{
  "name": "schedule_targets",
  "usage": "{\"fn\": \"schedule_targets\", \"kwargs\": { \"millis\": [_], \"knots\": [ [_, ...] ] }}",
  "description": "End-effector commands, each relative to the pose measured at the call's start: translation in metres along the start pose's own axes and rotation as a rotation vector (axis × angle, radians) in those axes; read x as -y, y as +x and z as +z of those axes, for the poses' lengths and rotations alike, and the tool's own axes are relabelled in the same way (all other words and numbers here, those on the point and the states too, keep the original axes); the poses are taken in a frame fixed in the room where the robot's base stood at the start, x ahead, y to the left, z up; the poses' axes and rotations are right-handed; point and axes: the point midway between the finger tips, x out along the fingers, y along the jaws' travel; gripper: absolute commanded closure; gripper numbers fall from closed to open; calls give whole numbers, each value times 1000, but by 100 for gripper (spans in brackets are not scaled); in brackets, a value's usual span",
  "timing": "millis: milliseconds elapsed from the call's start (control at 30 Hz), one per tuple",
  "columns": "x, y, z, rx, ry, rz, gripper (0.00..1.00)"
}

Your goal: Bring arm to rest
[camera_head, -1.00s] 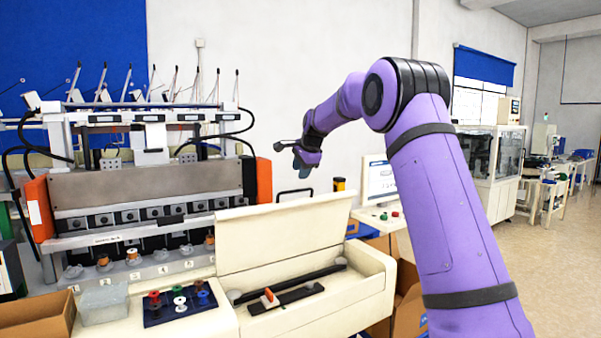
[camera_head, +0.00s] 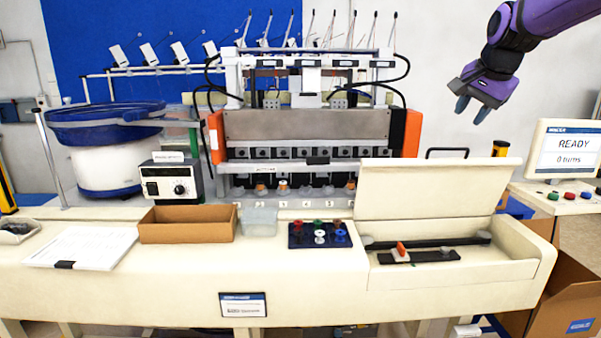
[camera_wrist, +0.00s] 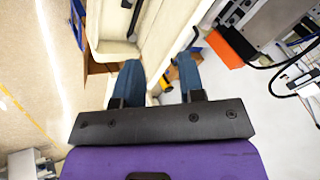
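My purple arm reaches in from the upper right in the head view. My gripper (camera_head: 473,100) hangs in the air above the right side of the bench, clear of the raised lid and the display screen. Its two blue-grey fingers are apart with nothing visible between them. In the wrist view the gripper (camera_wrist: 160,78) also shows its two fingers spread, with bench, floor and a small yellow item far behind the gap.
A bench (camera_head: 150,280) holds a winding machine (camera_head: 300,180), a bowl feeder (camera_head: 105,150), a cardboard tray (camera_head: 188,235), a spool mat (camera_head: 295,240) and an open-lidded bin (camera_head: 430,190). A READY screen (camera_head: 567,150) stands right. Air around my gripper is free.

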Motion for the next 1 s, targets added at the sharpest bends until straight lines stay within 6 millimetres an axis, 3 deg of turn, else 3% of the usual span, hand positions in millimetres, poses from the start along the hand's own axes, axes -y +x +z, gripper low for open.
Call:
{"fn": "schedule_targets", "kwargs": {
  "millis": [33,200,500,800,1000],
  "knots": [
    [-10,-13,18,0,-51,1,64],
    [-45,-44,70,5,-228,10,64],
    [-123,-76,160,20,-537,23,64],
    [-204,-79,235,37,-817,27,64],
    [-230,-75,256,44,-908,29,64]
  ]
}}
